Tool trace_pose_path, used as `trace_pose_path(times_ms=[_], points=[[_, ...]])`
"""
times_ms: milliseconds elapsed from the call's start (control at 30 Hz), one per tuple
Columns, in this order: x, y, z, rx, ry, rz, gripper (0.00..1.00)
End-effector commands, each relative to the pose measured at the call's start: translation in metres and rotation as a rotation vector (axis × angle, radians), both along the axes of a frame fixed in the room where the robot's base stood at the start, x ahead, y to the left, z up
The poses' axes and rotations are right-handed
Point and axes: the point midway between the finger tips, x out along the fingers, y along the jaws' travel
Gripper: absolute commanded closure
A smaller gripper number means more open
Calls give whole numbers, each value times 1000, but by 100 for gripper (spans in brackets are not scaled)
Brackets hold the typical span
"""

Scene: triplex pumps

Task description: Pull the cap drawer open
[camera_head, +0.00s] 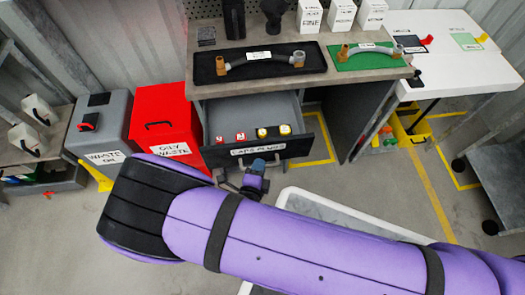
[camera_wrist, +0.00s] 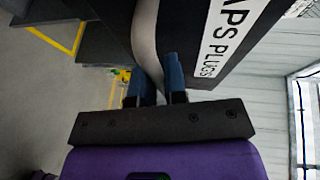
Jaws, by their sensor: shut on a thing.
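The cap drawer (camera_head: 313,143) sits under the grey workbench and stands open, with its dark front panel forward of the bench. The white label on its front reads "CAPS PLUGS" and shows large in the wrist view (camera_wrist: 228,38). Red and yellow caps (camera_head: 262,133) lie in a row inside the drawer. My gripper (camera_head: 258,170) is at the drawer front, just below the label. In the wrist view my gripper's two blue fingers (camera_wrist: 158,85) are shut on the grey curved drawer handle (camera_wrist: 146,42). The fingers hide part of the handle.
The bench (camera_head: 225,88) carries hoses on black and green mats. A white-edged cart or tray (camera_head: 330,208) stands near my arm.

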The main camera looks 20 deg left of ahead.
Motion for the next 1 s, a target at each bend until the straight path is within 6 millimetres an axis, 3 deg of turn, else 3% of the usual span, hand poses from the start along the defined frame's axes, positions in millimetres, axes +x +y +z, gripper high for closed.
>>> trace_pose_path(times_ms=[300, 767, 800, 867, 1000], points=[[-29, -17, -1, -1, 2, 1, 100], [-32, -20, -1, -1, 2, 0, 100], [-32, -20, -1, -1, 2, 0, 80], [-32, -20, -1, -1, 1, 0, 67], [-32, -19, 0, 0, 1, 0, 64]])
